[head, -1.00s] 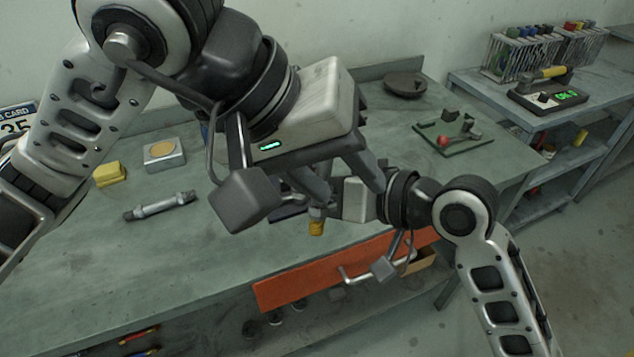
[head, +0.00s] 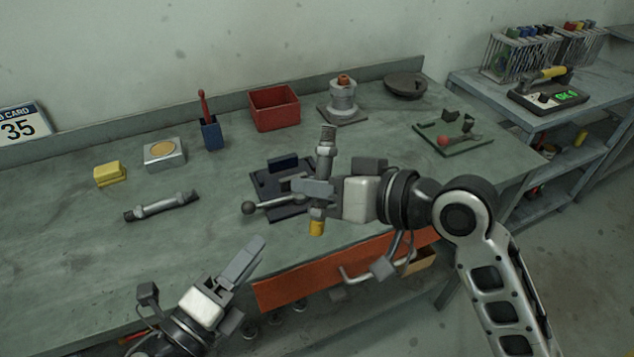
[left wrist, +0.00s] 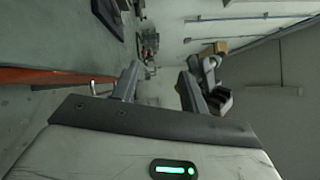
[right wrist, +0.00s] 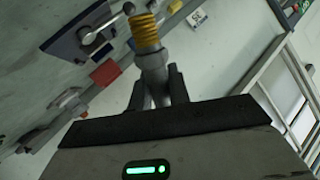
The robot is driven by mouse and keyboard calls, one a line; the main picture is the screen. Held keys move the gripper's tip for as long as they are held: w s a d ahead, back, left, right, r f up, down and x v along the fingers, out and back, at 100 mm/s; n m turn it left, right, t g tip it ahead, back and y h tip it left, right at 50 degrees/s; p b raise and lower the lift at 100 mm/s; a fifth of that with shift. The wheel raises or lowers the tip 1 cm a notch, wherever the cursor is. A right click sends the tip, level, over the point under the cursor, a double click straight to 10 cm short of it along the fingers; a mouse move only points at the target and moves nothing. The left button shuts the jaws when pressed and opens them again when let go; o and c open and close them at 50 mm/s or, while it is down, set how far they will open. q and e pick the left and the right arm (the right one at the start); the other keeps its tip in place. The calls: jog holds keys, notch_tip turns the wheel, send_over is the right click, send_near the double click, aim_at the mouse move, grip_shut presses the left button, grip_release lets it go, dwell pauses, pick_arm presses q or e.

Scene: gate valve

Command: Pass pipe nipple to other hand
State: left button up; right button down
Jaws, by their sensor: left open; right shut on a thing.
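The pipe nipple (head: 325,158) is a grey metal pipe with a threaded top end and a yellow-wrapped lower end. It stands nearly upright above the front part of the bench. My right gripper (head: 318,190) is shut around its middle, and the fingers hide that part. In the right wrist view the nipple (right wrist: 153,66) sticks out between the fingers, its yellow end away from the palm. My left gripper (head: 245,258) is open and empty, lower left of the nipple, near the bench's front edge. The left wrist view shows its fingers (left wrist: 158,88) apart with nothing between.
Behind the right gripper lies a dark fixture (head: 270,180) with a ball-ended lever. A second grey pipe piece (head: 162,206) lies at left. A red bin (head: 275,108), a flanged valve part (head: 342,100) and a blue holder (head: 212,133) stand at the back. An orange drawer (head: 320,272) is below the front edge.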

pick_arm(q)
jog(key=s+a+f+n+g+y, duration=0.4)
jog(key=s+f+n+y, duration=0.35)
jog(key=f, duration=0.55)
notch_tip(320, 180, down, 7)
jog(key=w+d+n+g+h, duration=0.1)
jog(key=w+n+g, duration=0.1)
jog(key=n, duration=1.5)
jog(key=shift+w+f+g, duration=0.2)
jog(key=shift+g, duration=0.2)
jog(key=shift+h, duration=0.25)
